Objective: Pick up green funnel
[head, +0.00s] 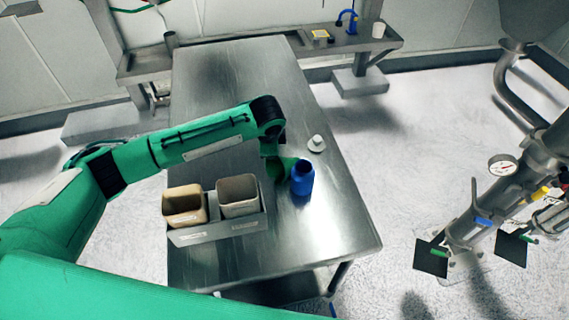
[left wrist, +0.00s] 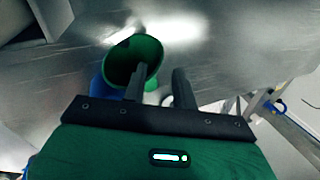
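The green funnel (left wrist: 125,60) shows in the left wrist view with its wide mouth facing the camera. My left gripper (left wrist: 160,82) is open, its two dark fingers apart. One finger overlaps the funnel's mouth in the picture and the other is to its right. I cannot tell whether either finger touches it. A blue bottle (head: 302,178) stands on the steel table just right of my left wrist in the head view. Part of its blue also shows beside the funnel in the left wrist view (left wrist: 97,84). In the head view my arm largely hides the gripper and funnel. My right gripper is not in view.
A grey holder (head: 218,233) with a tan bin (head: 184,204) and a grey bin (head: 238,195) stands on the steel table (head: 335,235) below my arm. A small white lid-like part (head: 317,143) lies near the right edge. The table's far part is clear.

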